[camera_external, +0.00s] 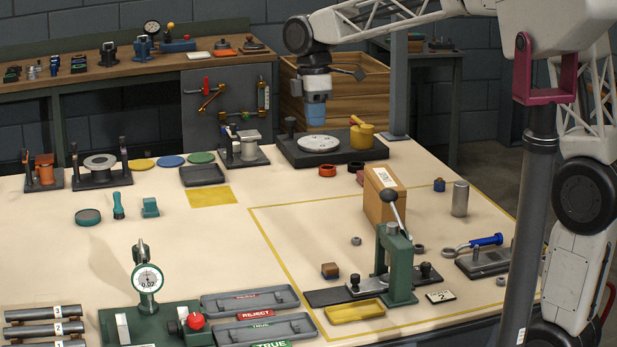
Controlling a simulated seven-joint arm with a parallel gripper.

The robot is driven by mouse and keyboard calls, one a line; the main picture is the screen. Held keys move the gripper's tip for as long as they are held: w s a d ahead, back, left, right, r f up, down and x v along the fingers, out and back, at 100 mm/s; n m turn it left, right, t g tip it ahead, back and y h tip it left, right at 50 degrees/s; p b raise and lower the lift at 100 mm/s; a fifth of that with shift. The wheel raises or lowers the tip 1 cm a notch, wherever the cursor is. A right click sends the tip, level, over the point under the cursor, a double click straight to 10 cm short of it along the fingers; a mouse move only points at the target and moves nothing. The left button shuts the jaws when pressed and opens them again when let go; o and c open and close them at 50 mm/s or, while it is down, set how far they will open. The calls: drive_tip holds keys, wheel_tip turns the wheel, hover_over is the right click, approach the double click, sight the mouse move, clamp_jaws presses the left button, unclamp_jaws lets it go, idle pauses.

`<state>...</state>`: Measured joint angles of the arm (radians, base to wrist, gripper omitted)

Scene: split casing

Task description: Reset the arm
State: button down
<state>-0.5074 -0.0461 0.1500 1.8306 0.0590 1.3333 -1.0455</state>
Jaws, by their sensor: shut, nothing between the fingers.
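My gripper (316,122) is at the top middle of the external view, at the end of my white lattice arm. It points down and hangs in front of the wooden crate, above the dark base plate with the silver disc. Its blue-grey fingertips look closed together and hold nothing. From this view I cannot tell how high it is above the plate.
A green press (396,265), a cardboard box (383,198), a dial gauge (147,279) and grey trays (249,301) stand nearer.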

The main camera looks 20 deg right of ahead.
drive_tip(key=s+d+f+m+t, duration=0.1)
drive_tip(key=s+d+m, duration=0.45)
drive_tip(key=d, duration=0.45)
drive_tip(key=s+d+f+m+t, duration=0.1)
drive_tip(key=s+d+m, duration=0.4)
drive_tip(key=d, duration=0.6)
drive_tip(key=s+d+f+m+t, duration=0.1)
drive_tip(key=s+d+f+m, duration=0.2)
drive_tip(key=s+d, duration=0.3)
drive_tip(key=s+d+f+m+t, duration=0.1)
drive_tip(key=s+d+f+m, duration=0.3)
drive_tip(key=s, duration=0.6)
drive_tip(key=shift+d+f, duration=0.6)
drive_tip(key=shift+d, duration=0.25)
